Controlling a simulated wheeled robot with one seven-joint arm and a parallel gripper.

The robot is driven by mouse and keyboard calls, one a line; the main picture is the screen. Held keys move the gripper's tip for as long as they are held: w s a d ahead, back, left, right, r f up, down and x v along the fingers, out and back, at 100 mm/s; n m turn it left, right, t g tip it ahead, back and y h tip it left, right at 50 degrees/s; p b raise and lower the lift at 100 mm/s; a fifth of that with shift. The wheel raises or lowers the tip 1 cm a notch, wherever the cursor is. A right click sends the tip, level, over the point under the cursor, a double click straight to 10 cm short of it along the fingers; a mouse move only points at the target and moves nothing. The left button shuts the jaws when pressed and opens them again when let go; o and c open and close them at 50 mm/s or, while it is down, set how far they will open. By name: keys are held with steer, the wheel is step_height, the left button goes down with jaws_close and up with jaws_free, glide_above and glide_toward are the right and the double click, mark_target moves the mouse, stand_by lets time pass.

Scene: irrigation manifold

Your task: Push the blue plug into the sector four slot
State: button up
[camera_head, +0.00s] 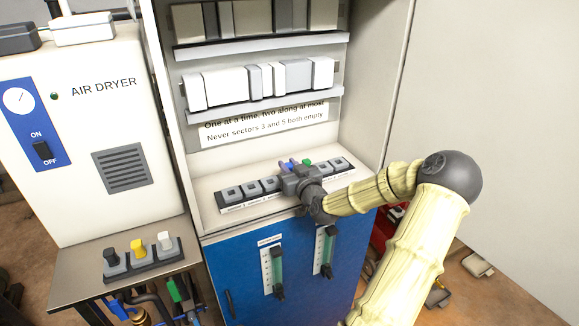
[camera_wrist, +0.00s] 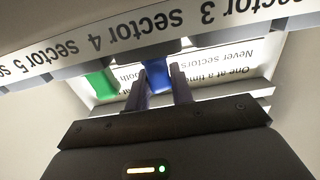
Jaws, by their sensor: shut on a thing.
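The blue plug (camera_wrist: 156,78) is between the two fingers of my gripper (camera_wrist: 161,92), which is shut on it. In the head view a bit of the blue plug (camera_head: 284,165) shows just behind my gripper (camera_head: 297,178), at the row of grey sockets (camera_head: 252,188). In the wrist view the label strip (camera_wrist: 130,32) appears upside down, with sector 3, sector 4 and part of sector 5 readable. The sector four slot is hidden behind the strip and my gripper. I cannot tell how deep the plug sits.
A green plug (camera_wrist: 101,84) stands close beside the blue one; it also shows in the head view (camera_head: 307,163). A sign (camera_head: 262,122) hangs above the sockets. Black, yellow and white plugs (camera_head: 138,249) stand on a side table left of the blue cabinet (camera_head: 245,262).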

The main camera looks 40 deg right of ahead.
steer(key=o, duration=0.7)
steer(key=v, duration=1.1)
stand_by(0.7)
steer(key=shift+d, duration=0.1)
stand_by(0.7)
